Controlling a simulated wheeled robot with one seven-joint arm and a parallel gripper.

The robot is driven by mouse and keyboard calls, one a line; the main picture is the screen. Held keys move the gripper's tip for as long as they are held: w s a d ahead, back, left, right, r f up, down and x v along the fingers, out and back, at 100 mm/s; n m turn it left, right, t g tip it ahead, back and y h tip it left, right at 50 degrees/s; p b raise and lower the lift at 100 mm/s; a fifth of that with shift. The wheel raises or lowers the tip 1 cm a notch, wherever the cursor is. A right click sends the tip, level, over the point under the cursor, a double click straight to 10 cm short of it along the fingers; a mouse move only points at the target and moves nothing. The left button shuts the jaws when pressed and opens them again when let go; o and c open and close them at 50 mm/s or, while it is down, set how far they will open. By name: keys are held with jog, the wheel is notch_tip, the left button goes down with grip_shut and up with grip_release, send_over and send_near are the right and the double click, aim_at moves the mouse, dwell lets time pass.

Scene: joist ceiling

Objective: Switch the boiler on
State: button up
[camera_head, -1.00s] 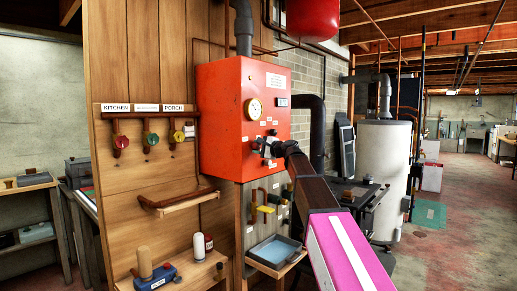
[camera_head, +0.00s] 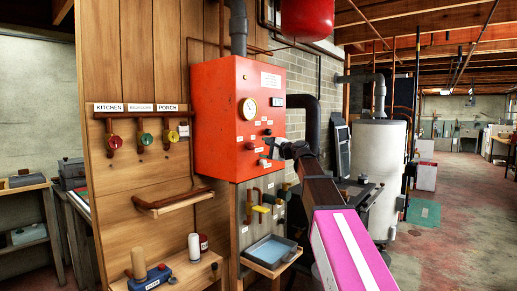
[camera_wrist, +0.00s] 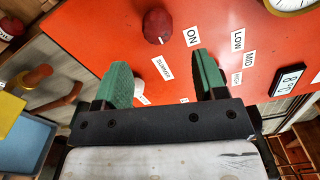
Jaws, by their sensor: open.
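The boiler (camera_head: 210,120) is a red-orange box on the wood panel wall, with a round gauge and several knobs and small labels on its face. In the wrist view its face (camera_wrist: 110,40) fills the upper part, with a dark red knob (camera_wrist: 158,26) beside an ON label (camera_wrist: 192,37). My gripper (camera_wrist: 166,72) is open, its two green fingertips apart and pointing at the face below that knob. A small white label and part of a pale piece (camera_wrist: 140,92) show between or behind the fingers. In the head view my gripper (camera_head: 271,150) is by the lower right of the face; contact cannot be told.
LOW and MID labels and a digital display (camera_wrist: 288,79) lie right of the fingers. Below the boiler are coloured-handled valves and a blue tray (camera_head: 271,250). Labelled valves (camera_head: 144,139) hang left. A white tank (camera_head: 378,165) stands right; floor beyond is open.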

jog(key=shift+v, duration=2.1)
jog(key=shift+s, duration=0.1)
jog(key=s+d+f+n+g+h, duration=0.2)
jog(key=s+f, duration=0.1)
jog(key=f, duration=0.9)
jog(key=s+d+f+n+g+h, duration=0.1)
jog(key=s+f+g+h, duration=0.15)
jog(key=f, duration=1.05)
jog(key=s+d+f+n+g+h, duration=0.1)
jog(key=s+d+f+n+h, duration=0.15)
jog(key=f, duration=0.95)
jog(key=s+d+f+n+g+h, duration=0.2)
jog(key=s+d+f+h, duration=0.1)
jog(key=s+f, duration=0.7)
jog(key=s+d+f+n+g+h, duration=0.3)
jog(key=s+d+f, duration=0.3)
jog(key=s+f, duration=0.3)
notch_tip(320, 180, down, 3)
jog(key=shift+s+h, duration=0.4)
jog(key=shift+h, duration=0.2)
jog(key=shift+g, duration=0.25)
